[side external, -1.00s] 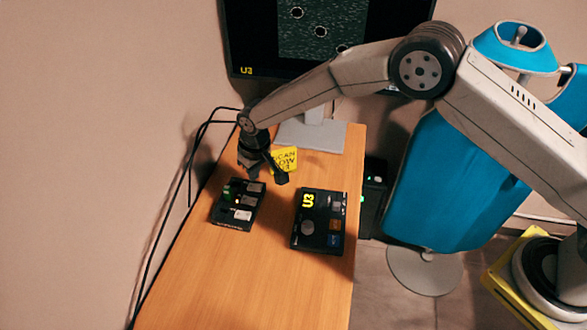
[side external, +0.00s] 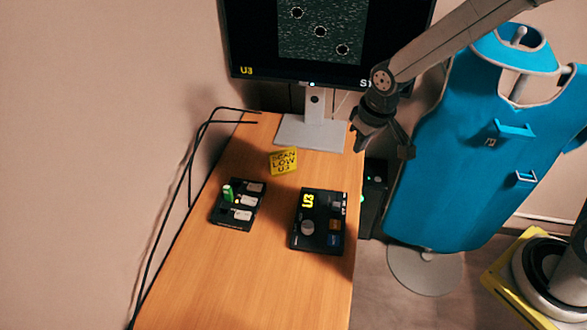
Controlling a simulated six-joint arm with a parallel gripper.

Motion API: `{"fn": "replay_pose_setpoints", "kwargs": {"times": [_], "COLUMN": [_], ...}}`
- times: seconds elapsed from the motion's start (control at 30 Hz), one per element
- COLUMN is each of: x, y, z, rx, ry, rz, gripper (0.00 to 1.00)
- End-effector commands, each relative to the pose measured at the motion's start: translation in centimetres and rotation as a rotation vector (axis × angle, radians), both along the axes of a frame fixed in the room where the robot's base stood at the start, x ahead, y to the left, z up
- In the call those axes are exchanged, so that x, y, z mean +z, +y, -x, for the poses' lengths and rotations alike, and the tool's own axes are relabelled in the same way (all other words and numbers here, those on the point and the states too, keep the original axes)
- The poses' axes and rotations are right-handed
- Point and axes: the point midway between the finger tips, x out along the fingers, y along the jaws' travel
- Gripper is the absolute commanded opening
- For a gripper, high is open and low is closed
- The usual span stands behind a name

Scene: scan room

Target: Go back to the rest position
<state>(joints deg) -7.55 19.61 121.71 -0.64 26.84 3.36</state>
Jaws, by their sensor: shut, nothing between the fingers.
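My gripper (side external: 383,150) hangs in the air at the table's right edge, in front of the blue apron and to the right of the monitor stand. It is dark, points downward and holds nothing. It is clear of the things on the table.
The wooden table (side external: 265,270) bears a black tray (side external: 232,222) with a green item (side external: 227,193) and several pale pieces. A black U3 box (side external: 319,222) and a yellow note (side external: 284,160) are also on it. A monitor (side external: 260,45) stands behind, a blue apron (side external: 460,190) at right.

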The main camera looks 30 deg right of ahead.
Motion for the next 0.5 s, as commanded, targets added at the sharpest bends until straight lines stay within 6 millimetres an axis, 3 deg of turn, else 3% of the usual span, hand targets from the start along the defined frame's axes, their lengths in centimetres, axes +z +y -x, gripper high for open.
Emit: {"fn": "replay_pose_setpoints", "kwargs": {"times": [0.3, 0.5], "x": [1.0, 0.9], "y": [-4.1, -5.1], "z": [8.3, 11.5], "rx": [-0.059, -0.08], "ry": [-0.019, -0.024], "rz": [0.002, 0.004], "gripper": [0.0, 0.0]}}
